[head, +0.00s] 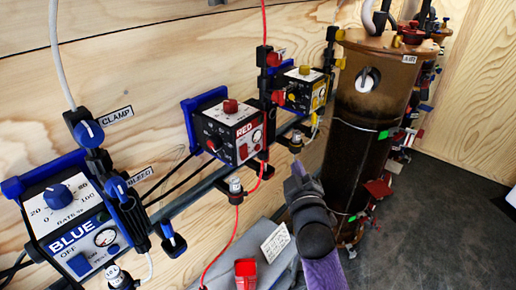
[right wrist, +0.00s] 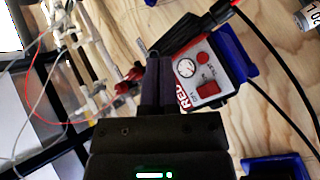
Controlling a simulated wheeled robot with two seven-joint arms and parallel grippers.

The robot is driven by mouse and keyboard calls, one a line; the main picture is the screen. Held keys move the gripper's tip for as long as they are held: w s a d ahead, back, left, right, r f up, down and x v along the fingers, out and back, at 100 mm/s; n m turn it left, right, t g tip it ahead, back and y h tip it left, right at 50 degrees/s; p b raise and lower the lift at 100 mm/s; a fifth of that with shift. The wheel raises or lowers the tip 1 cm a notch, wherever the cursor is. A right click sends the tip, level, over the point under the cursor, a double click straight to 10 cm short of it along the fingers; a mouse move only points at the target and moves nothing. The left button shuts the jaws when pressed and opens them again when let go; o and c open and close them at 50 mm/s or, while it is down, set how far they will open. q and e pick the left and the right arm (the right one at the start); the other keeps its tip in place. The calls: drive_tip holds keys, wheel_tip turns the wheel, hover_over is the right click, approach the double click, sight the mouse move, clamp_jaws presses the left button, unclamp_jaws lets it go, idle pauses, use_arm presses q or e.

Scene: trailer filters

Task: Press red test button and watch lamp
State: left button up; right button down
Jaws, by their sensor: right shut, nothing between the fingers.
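The RED control box (head: 222,135) is mounted on the wall rail, with a red knob (head: 230,106) on top. Its front has a round gauge, a square red switch and a small round red button (head: 257,147). In the right wrist view the box (right wrist: 190,98) is just right of my fingers, with the small red button (right wrist: 202,58) beside the gauge (right wrist: 186,68). I cannot make out a lit lamp. My right gripper (head: 297,168) is shut and empty, right of and below the box, apart from the button. My left gripper is not in view.
The BLUE box (head: 68,215) is at left and a yellow-knobbed box (head: 304,92) at right on the rail. A tall brown filter column (head: 361,140) stands right of my gripper. Red tubing (head: 235,225) hangs below the RED box. Dark floor (head: 440,230) lies at right.

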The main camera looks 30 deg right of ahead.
drive_tip(key=b, duration=0.4)
approach(264, 141)
drive_tip(key=w+d, duration=0.3)
drive_tip(key=shift+w+a+r, duration=0.2)
drive_tip(key=shift+w+a, duration=0.2)
drive_tip(key=shift+w, duration=0.05)
drive_tip(key=shift+w, duration=0.15)
idle(1.1)
drive_tip(key=shift+w+a, duration=0.15)
drive_tip(key=shift+w, duration=0.1)
